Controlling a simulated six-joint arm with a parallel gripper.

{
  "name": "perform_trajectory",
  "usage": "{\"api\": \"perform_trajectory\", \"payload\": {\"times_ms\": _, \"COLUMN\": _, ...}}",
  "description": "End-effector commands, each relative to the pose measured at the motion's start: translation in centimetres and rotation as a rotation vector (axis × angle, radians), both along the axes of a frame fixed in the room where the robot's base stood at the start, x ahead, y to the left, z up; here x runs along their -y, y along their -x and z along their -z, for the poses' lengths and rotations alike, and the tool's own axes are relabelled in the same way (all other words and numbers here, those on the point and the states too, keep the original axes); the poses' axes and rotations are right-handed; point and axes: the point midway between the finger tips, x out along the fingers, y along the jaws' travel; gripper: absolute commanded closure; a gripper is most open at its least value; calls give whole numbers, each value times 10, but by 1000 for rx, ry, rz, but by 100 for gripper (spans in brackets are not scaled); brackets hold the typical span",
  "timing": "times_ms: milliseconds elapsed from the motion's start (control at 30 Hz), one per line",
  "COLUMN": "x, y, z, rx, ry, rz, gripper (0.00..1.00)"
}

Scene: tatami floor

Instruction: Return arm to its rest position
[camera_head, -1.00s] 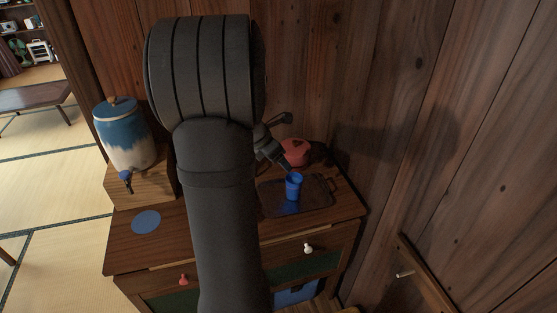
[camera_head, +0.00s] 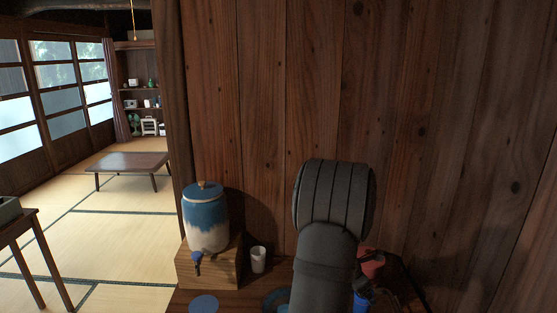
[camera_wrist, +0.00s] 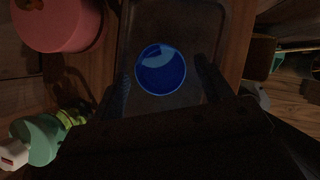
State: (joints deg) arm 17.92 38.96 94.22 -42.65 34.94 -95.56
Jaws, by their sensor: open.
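My gripper (camera_wrist: 164,72) is open, with its two dark fingers on either side of a blue cup (camera_wrist: 162,80) in the wrist view. I look down into the cup, which stands on a dark tray (camera_wrist: 190,18). I cannot tell whether the fingers touch it. In the head view, my arm covers much of the lower right. Part of the blue cup (camera_head: 361,301) shows at the arm's right edge, and the gripper is mostly hidden there.
A red rounded object (camera_wrist: 58,18) and a green object (camera_wrist: 38,138) lie left in the wrist view. A blue-and-white dispenser (camera_head: 206,220) stands on a wooden box (camera_head: 205,270), beside a white cup (camera_head: 258,260). A blue disc (camera_head: 204,304) lies in front. A wooden wall (camera_head: 430,120) rises behind.

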Motion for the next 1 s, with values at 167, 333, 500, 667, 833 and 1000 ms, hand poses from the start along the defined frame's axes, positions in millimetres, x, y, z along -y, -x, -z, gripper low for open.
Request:
{"api": "perform_trajectory", "payload": {"times_ms": 167, "x": 0, "y": -1, "z": -16, "rx": 4, "ry": 2, "rz": 1, "gripper": 29}}
{"api": "perform_trajectory", "payload": {"times_ms": 333, "x": 0, "y": 0, "z": -24, "rx": 2, "ry": 0, "rz": 0, "gripper": 29}}
{"api": "perform_trajectory", "payload": {"times_ms": 500, "x": 0, "y": 0, "z": -24, "rx": 0, "ry": 1, "rz": 0, "gripper": 29}}
{"api": "perform_trajectory", "payload": {"times_ms": 667, "x": 0, "y": 0, "z": -24, "rx": 0, "ry": 1, "rz": 0, "gripper": 29}}
{"api": "perform_trajectory", "payload": {"times_ms": 833, "x": 0, "y": 0, "z": -11, "rx": -3, "ry": 0, "rz": -1, "gripper": 29}}
{"api": "perform_trajectory", "payload": {"times_ms": 1000, "x": -8, "y": 2, "z": -16, "rx": 4, "ry": 2, "rz": -3, "gripper": 29}}
